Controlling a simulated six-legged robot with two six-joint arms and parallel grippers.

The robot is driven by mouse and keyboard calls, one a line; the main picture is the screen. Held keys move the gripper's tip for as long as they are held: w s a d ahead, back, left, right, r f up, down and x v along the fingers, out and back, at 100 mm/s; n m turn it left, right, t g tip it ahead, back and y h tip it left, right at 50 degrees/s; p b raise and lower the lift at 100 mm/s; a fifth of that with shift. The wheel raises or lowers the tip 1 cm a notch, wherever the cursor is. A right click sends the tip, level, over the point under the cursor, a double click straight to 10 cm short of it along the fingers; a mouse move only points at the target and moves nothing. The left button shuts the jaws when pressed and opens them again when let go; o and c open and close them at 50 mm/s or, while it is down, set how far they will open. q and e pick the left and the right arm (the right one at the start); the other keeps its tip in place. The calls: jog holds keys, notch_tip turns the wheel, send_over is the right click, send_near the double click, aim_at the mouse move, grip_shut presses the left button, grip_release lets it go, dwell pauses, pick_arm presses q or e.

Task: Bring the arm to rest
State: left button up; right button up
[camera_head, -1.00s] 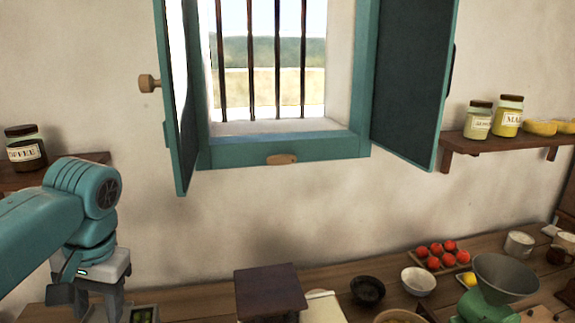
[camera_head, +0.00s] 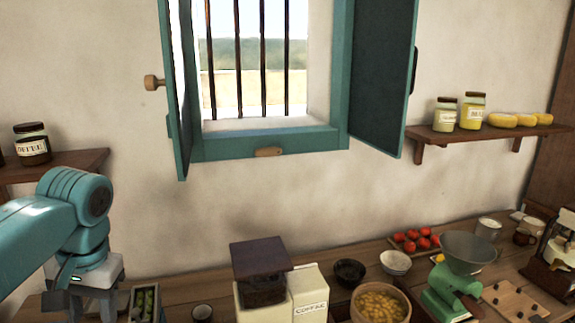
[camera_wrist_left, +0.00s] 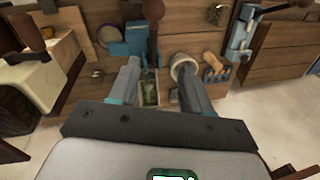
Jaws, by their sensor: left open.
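My left arm is teal and comes in from the left in the head view. Its grey gripper (camera_head: 95,306) hangs down over the left end of the wooden counter, with its tips cut off by the lower edge. In the left wrist view the two fingers (camera_wrist_left: 160,75) stand apart with nothing held between them. A small box with green contents (camera_wrist_left: 149,90) shows beyond the gap between the fingers, and it is beside the gripper in the head view (camera_head: 145,303). My right gripper is in neither view.
The counter (camera_head: 205,282) holds a dark-lidded box (camera_head: 262,290), a coffee box (camera_head: 310,300), a bowl of yellow food (camera_head: 380,304), tomatoes (camera_head: 416,240) and a green scale (camera_head: 445,290). A shelf with a coffee jar (camera_head: 32,145) is behind the arm. An open teal shutter (camera_head: 385,70) stands out from the window.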

pick_arm(q)
jog(key=w+d+f+m+h, duration=0.1)
jog(key=d+f, duration=0.3)
jog(key=f, duration=0.5)
jog(key=w+d+f+h, duration=0.1)
jog(key=d+f, duration=0.3)
jog(key=f, duration=0.5)
jog(key=w+d+f+m+h, duration=0.15)
jog(key=d+f, duration=0.25)
jog(key=f, duration=0.6)
jog(key=s+d+f+n+h, duration=0.1)
jog(key=s+d+f, duration=0.3)
jog(key=s+f, duration=0.5)
jog(key=s+d+f+n+h, duration=0.1)
jog(key=s+d+f, duration=0.3)
jog(key=s+f, duration=0.5)
jog(key=shift+s+n+t, duration=0.3)
jog(key=shift+n, duration=0.45)
jog(key=shift+h, duration=0.25)
